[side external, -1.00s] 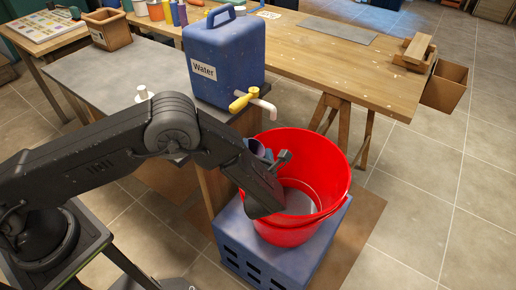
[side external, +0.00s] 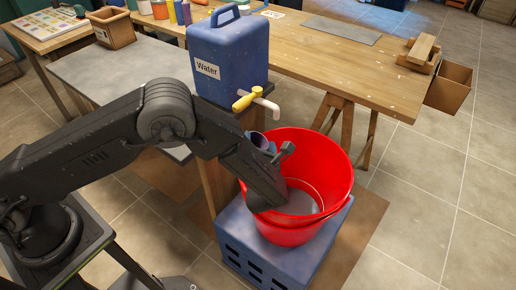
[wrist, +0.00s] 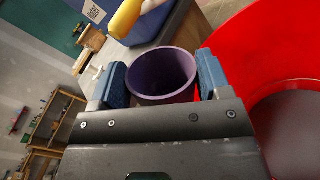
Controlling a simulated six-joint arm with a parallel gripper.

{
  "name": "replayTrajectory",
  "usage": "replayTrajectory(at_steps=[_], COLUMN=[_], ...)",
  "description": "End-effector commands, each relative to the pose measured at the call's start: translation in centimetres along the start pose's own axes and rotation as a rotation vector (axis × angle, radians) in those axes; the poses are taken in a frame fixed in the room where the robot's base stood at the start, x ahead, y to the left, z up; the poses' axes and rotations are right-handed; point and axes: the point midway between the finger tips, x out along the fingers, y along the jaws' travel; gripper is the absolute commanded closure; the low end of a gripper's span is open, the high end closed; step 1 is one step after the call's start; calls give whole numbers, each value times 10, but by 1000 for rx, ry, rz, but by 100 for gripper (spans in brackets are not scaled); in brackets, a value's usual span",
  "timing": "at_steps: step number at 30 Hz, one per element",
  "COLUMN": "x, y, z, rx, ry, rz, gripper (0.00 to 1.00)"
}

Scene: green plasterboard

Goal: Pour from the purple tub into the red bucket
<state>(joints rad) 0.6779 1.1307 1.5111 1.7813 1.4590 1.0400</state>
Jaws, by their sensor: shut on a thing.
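My gripper (side external: 272,148) is over the left side of the red bucket (side external: 328,165). It is shut on the purple tub (side external: 257,140), which is largely hidden behind my wrist in the side view. In the wrist view the tub (wrist: 162,88) sits between the two blue fingertips, its mouth and inner wall showing. The benches lean strongly in that view, so my wrist is rolled and the tub is tilted. I cannot make out contents or a stream. The bucket (wrist: 232,45) is on the right there. Its inside shows a grey area at the bottom.
The bucket stands on a blue crate (side external: 262,262). A blue water container (side external: 228,60) with a yellow-handled tap (side external: 245,100) stands on the bench just behind my gripper. A wooden table (side external: 345,70) is farther back. Open floor lies to the right.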

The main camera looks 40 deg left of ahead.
Motion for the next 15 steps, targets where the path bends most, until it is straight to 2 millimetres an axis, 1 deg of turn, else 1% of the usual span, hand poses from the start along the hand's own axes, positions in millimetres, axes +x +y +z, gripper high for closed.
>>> replayTrajectory(at_steps=[1,15], x=[0,0], y=[2,21], z=[4,34], rx=[-2,-2], ry=[-1,0], rz=[1,0], gripper=[61,61])
